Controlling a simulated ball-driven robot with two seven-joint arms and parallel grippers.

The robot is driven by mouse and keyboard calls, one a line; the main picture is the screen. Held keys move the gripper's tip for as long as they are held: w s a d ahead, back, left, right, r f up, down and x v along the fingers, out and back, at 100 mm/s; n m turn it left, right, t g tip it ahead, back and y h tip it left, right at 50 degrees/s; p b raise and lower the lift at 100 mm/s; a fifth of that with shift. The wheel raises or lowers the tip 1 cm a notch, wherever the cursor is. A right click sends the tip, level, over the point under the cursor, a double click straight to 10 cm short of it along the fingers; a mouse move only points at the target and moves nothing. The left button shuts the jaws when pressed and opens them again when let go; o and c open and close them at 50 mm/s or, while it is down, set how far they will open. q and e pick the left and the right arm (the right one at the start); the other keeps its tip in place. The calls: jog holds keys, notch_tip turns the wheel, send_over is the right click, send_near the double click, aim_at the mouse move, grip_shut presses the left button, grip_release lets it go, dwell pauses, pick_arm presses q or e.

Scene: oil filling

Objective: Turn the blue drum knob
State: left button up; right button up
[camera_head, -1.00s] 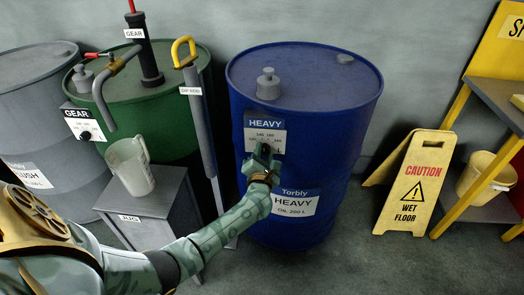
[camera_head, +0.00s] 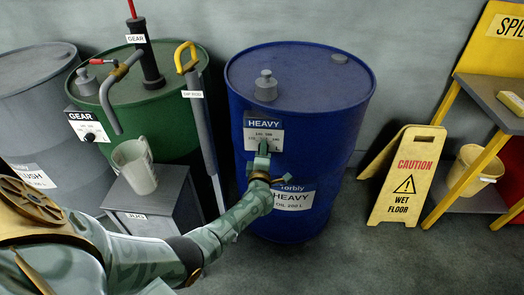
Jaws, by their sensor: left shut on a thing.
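The blue drum (camera_head: 335,125) stands upright in the middle of the head view, against the wall. Its front bears a blue-and-white HEAVY plate (camera_head: 264,130) with printed numbers, and a HEAVY label (camera_head: 294,199) lower down. My left gripper (camera_head: 262,150) is at the lower part of the plate, shut on the drum knob. The gripper hides the knob itself and its pointer. My right gripper is not in view.
A green drum (camera_head: 165,115) with a pump and a grey drum (camera_head: 30,100) stand at left. A clear jug (camera_head: 135,167) sits on a grey stand (camera_head: 165,200). A yellow wet-floor sign (camera_head: 405,180) and a shelf (camera_head: 490,95) are at right.

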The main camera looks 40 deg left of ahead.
pick_arm(q)
jog(key=shift+d+f+m, duration=0.1)
jog(key=shift+m, duration=1)
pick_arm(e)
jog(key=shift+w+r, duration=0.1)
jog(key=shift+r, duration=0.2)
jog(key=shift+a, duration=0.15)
pick_arm(q)
jog(key=o, duration=1)
jog(key=p+v, duration=0.5)
jog(key=v, duration=1.1)
jog(key=shift+s+p, duration=0.25)
jog(key=shift+p, duration=0.15)
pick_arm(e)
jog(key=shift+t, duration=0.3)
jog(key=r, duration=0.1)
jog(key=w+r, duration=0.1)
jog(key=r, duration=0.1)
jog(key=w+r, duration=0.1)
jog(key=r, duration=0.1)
